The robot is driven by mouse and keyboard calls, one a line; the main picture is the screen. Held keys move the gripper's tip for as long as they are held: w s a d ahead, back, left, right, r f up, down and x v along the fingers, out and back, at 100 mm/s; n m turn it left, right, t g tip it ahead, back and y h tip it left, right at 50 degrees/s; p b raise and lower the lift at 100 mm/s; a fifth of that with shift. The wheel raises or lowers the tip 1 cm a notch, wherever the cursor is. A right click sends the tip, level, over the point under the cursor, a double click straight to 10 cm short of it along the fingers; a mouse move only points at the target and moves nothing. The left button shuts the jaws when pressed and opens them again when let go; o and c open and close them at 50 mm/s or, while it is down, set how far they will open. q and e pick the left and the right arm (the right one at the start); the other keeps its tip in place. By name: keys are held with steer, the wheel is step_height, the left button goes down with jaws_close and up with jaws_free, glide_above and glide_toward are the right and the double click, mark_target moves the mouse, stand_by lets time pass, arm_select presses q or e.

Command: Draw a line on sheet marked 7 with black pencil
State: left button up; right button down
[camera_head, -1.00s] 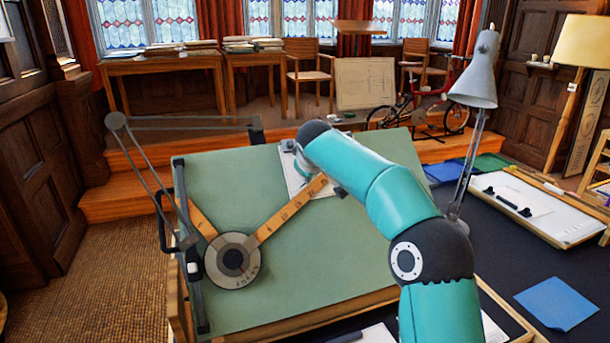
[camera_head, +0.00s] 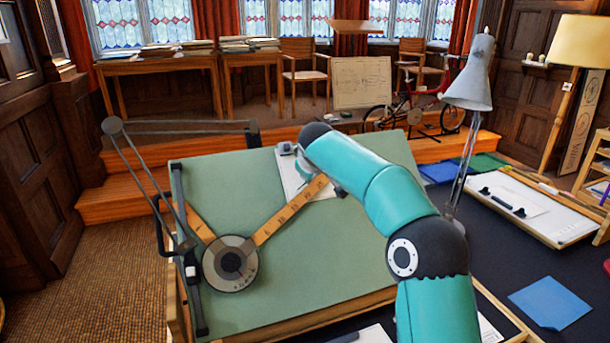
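A white sheet (camera_head: 292,183) lies near the top of the green tilted drafting board (camera_head: 340,238). Its mark cannot be read, and my arm and the wooden ruler cover part of it. My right arm reaches in from the lower right to this sheet. My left gripper is not in view.
A drafting machine with a round dial head (camera_head: 230,263) and wooden rulers (camera_head: 288,212) lies across the board's left half. A grey lamp (camera_head: 468,85) stands right of the board. A flat white board (camera_head: 530,208) and a blue sheet (camera_head: 550,303) lie on the dark table at right.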

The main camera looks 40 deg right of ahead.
steer(key=shift+d+r+p, duration=0.3)
steer(key=shift+d+p, duration=0.35)
steer(key=shift+p, duration=0.1)
stand_by(0.7)
steer(key=shift+w+d+r+p, duration=0.1)
steer(key=shift+d+p, duration=0.2)
steer(key=shift+p, duration=0.05)
steer(key=shift+d+r+p, duration=0.25)
steer(key=shift+d+p, duration=0.4)
steer(key=shift+p, duration=0.15)
stand_by(0.6)
steer(key=shift+d+r+p, duration=0.1)
steer(key=shift+d+p, duration=0.15)
steer(key=shift+p, duration=0.05)
steer(key=shift+w+d+r+p, duration=0.1)
steer(key=shift+d+r+p, duration=0.1)
steer(key=shift+d+p, duration=0.5)
stand_by(0.7)
steer(key=shift+d+r+p, duration=0.1)
steer(key=shift+d+p, duration=0.1)
steer(key=shift+p, duration=0.25)
steer(key=shift+d, duration=0.15)
steer(key=shift+d+r+p, duration=0.15)
steer(key=shift+p, duration=0.25)
